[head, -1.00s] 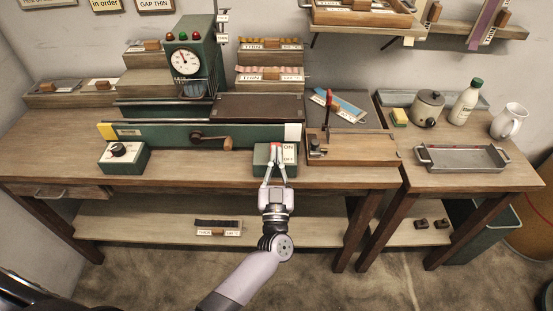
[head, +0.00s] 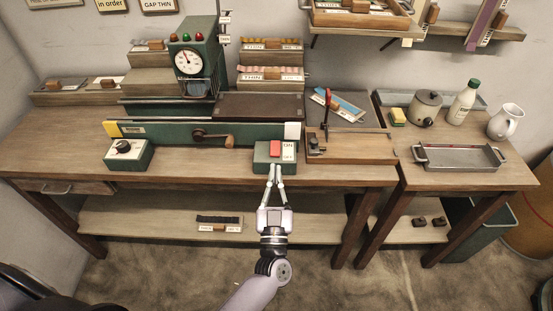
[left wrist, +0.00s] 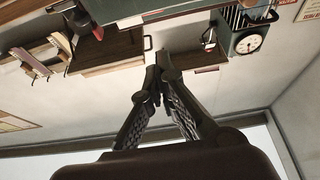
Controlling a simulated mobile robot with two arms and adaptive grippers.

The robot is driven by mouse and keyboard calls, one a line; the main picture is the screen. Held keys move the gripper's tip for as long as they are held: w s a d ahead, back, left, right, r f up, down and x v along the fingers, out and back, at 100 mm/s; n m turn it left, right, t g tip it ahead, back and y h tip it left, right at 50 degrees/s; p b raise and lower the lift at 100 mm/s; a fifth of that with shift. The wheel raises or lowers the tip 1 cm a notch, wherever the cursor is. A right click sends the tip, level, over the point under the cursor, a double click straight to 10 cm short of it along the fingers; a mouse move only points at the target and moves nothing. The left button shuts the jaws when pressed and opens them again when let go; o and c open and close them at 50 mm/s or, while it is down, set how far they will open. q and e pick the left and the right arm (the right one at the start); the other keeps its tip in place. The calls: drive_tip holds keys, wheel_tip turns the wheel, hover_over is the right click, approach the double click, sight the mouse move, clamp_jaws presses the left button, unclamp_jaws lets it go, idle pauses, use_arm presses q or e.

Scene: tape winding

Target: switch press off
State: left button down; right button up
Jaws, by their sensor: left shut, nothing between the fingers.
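The press (head: 192,65) is a dark green machine with a white dial and red and green lamps on top, at the back left of the bench. A green switch box (head: 262,162) with a red button (head: 275,149) and a white label sits at the bench's front edge. My left gripper (head: 275,170) is shut and empty, its fingertips just in front of and below the red button, apart from it. In the left wrist view the gripper (left wrist: 158,78) also shows shut, with the press dial upside down at upper right. My right gripper is not in view.
A green box with a black knob (head: 124,146) and a long green rail with a wooden crank (head: 228,142) stand to the left. A wooden fixture with a red lever (head: 327,97) stands close on the right. A metal tray (head: 480,157) lies further right.

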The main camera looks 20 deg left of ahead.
use_arm(q)
drive_tip(key=v, duration=0.2)
drive_tip(key=shift+s+d+f, duration=0.15)
drive_tip(key=shift+s, duration=0.15)
drive_tip(key=shift+f, duration=0.1)
drive_tip(key=s+d+f+m+g+h, duration=0.1)
drive_tip(key=s+f+m+g+h, duration=0.3)
drive_tip(key=f, duration=1.2)
drive_tip(key=s+d+f+m+g+h, duration=0.15)
drive_tip(key=s+f+g+h, duration=0.4)
drive_tip(key=f, duration=1.15)
drive_tip(key=s+a+f+g+y, duration=0.1)
drive_tip(key=s+a+f+g, duration=0.2)
drive_tip(key=s+f, duration=0.3)
drive_tip(key=s+a+f+g+y, duration=0.1)
drive_tip(key=s+a+f+g, duration=0.3)
drive_tip(key=s, duration=1.1)
drive_tip(key=s+a+f+g+y, duration=0.1)
drive_tip(key=s+a+f+g, duration=0.3)
drive_tip(key=s+f, duration=0.4)
drive_tip(key=s, duration=0.2)
drive_tip(key=shift+s+a+f, duration=0.3)
drive_tip(key=shift+s+a, duration=0.05)
drive_tip(key=shift+a, duration=0.05)
